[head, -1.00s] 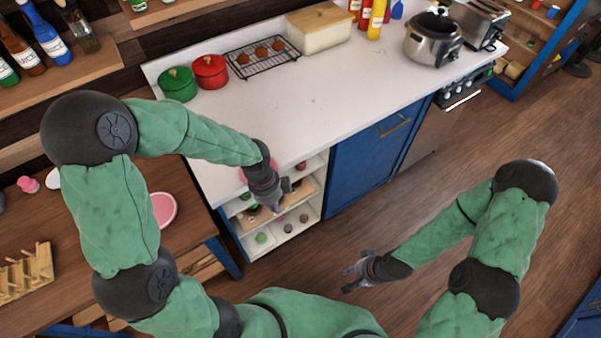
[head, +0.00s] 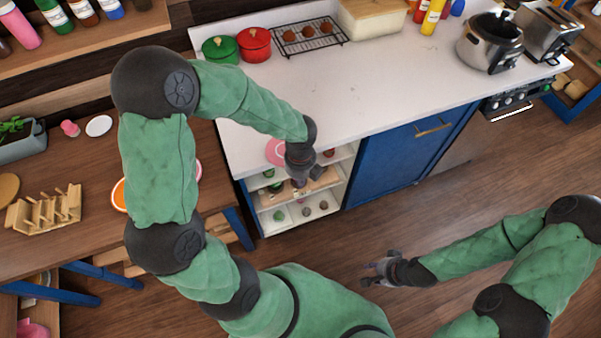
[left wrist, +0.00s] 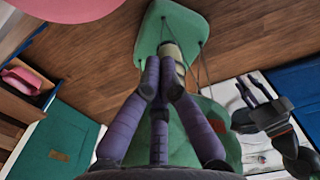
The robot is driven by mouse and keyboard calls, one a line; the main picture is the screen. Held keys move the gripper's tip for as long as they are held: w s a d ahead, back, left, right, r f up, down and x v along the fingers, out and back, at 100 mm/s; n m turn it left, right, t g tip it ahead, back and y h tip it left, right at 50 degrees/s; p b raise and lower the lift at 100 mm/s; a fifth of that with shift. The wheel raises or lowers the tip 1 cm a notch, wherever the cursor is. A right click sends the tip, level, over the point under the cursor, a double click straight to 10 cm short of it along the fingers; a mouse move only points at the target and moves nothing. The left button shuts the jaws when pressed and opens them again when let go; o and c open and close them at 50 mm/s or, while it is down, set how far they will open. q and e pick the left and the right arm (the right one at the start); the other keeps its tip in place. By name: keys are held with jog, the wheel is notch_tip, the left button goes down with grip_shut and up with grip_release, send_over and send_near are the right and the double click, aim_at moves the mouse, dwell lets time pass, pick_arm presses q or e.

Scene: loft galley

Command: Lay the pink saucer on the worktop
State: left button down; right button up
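The pink saucer (head: 276,151) lies on the white worktop (head: 330,110) near its front left corner. Its right side is hidden by my left gripper (head: 299,180). In the left wrist view, part of a large pink disc, which looks like the saucer (left wrist: 70,8), is cut off at the top left, apart from the fingers. My left gripper, beside the saucer over the worktop's front edge, has its fingertips together (left wrist: 164,78) with nothing clearly between them. My right gripper (head: 376,270) is empty above the floor, fingers spread.
Green (head: 220,49) and red (head: 254,45) pots and a wire rack (head: 310,35) stand at the worktop's back. Open shelves (head: 302,208) with small items are below the left gripper. A wooden table (head: 80,235) is at the left. The worktop's middle is clear.

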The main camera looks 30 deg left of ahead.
aim_at(275, 150)
pick_arm(q)
jog(key=shift+w+a+f, duration=0.2)
jog(key=shift+w+a, duration=0.5)
jog(key=shift+a, duration=0.05)
jog(key=shift+w+a+f, duration=0.15)
jog(key=shift+w+a, duration=0.5)
jog(key=shift+a, duration=0.1)
jog(key=shift+a, duration=0.1)
jog(key=w+a+p, duration=0.2)
jog(key=shift+w+a+r, duration=0.1)
jog(key=shift+w+a, duration=0.1)
jog(key=shift+a, duration=0.25)
